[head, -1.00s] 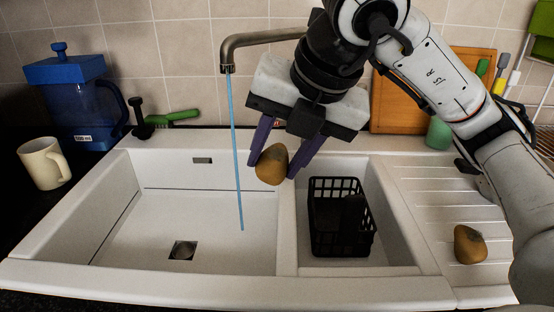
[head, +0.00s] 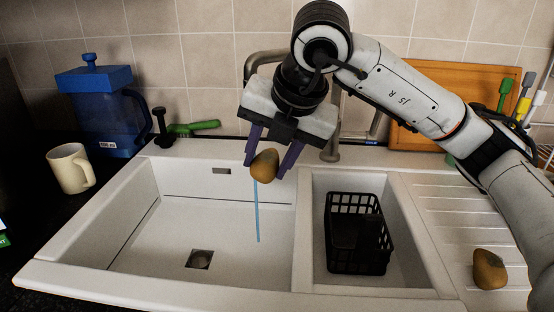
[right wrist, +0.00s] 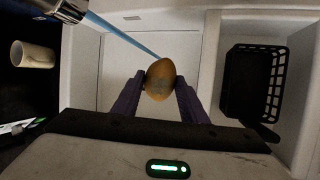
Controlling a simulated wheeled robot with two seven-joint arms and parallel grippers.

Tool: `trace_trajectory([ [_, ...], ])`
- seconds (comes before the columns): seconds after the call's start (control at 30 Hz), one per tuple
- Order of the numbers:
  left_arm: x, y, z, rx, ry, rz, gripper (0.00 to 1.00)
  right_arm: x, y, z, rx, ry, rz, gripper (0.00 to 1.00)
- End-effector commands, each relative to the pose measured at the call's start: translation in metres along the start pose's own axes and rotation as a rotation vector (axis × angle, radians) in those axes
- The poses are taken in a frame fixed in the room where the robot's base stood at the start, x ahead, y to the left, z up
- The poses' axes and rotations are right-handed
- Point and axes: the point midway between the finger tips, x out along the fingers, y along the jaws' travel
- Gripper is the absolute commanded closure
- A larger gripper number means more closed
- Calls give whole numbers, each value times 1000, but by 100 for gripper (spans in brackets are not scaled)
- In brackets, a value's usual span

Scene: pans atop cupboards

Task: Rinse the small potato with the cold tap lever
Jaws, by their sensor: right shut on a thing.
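My right gripper (head: 266,162) is shut on a brownish potato (head: 265,167) and holds it above the left sink basin (head: 180,222). In the right wrist view the potato (right wrist: 160,79) sits between the two purple fingers. The metal tap (head: 262,58) is partly hidden behind my right arm. A thin blue water stream (head: 258,212) shows below the potato. In the wrist view the stream (right wrist: 122,36) runs from the tap nozzle to the potato's upper edge. Another potato (head: 489,268) lies on the drainboard. I cannot make out the cold lever clearly. My left gripper is not in view.
A black basket (head: 357,262) stands in the right basin. A blue jug (head: 105,120), a cream mug (head: 70,168) and a green-handled brush (head: 195,127) are at the left. A wooden board (head: 455,85) leans on the back wall. The left basin is otherwise empty.

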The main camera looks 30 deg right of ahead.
Motion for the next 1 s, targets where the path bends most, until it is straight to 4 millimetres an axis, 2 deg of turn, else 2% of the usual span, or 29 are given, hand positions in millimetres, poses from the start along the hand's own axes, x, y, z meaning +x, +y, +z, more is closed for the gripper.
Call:
trace_trajectory([
  [0.53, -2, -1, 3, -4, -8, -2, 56, 33, 28, 27, 0, 1, 0, 85],
  [1.0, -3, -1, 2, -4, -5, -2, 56, 38, 33, 32, -1, -1, 1, 85],
])
